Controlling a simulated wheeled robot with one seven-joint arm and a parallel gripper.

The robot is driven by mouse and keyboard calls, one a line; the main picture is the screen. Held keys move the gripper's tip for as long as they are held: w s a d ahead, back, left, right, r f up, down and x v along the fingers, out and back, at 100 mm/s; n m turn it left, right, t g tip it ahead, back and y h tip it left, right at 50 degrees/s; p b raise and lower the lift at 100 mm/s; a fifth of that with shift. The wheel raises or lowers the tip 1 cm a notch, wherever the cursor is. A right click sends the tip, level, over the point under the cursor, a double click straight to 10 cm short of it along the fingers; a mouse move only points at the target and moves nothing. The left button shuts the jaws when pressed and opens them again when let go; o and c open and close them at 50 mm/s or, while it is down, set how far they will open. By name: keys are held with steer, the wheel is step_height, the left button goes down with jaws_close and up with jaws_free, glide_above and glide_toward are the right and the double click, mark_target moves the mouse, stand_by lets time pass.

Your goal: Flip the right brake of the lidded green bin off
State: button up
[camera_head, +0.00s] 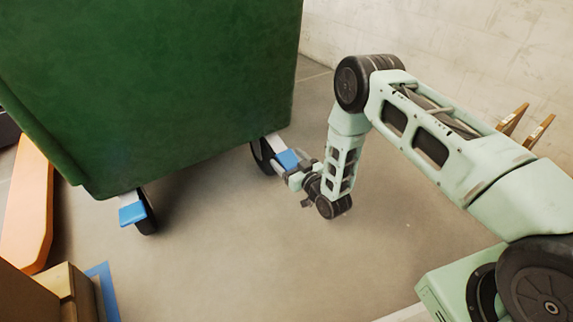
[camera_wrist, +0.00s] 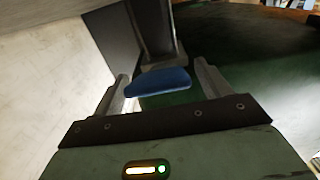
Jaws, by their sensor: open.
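The green bin (camera_head: 160,80) fills the upper left of the head view; its lid is out of frame. Its right brake is a blue pedal (camera_head: 287,159) on the right caster (camera_head: 263,156). Its left brake is another blue pedal (camera_head: 132,213) on the left caster. My gripper (camera_head: 298,182) is low, close beside the right pedal. In the wrist view, my open gripper (camera_wrist: 161,72) has one finger on each side of the blue pedal (camera_wrist: 165,83), with the dark wheel beyond. I cannot tell whether a finger touches the pedal.
An orange object (camera_head: 27,205) and a cardboard box (camera_head: 68,290) stand at the lower left, with a blue flat thing beside the box. A pale wall (camera_head: 440,40) runs behind. The grey floor (camera_head: 230,260) in front of the bin is clear.

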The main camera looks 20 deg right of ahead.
steer(key=shift+x, duration=0.8)
steer(key=c, duration=1.4)
steer(key=r+p, duration=0.1)
steer(key=p, duration=0.1)
steer(key=r+g+p, duration=0.1)
steer(key=p, duration=0.1)
steer(key=r+g+p, duration=0.1)
steer(key=p, duration=0.2)
steer(key=shift+s+d+h, duration=0.1)
steer(key=shift+s+h, duration=0.15)
steer(key=shift+h, duration=0.15)
step_height(320, 180, up, 2)
steer(key=g+p, duration=0.1)
steer(key=p, duration=0.2)
steer(key=g+h+p, duration=0.1)
steer(key=g+p, duration=0.1)
steer(key=p, duration=0.1)
steer(key=shift+s+r+p, duration=0.1)
steer(key=shift+r+p, duration=0.15)
steer(key=shift+p, duration=0.1)
steer(key=shift+r+p, duration=0.4)
steer(key=shift+p, duration=0.2)
steer(key=shift+w+r, duration=0.15)
steer(key=shift+w, duration=0.15)
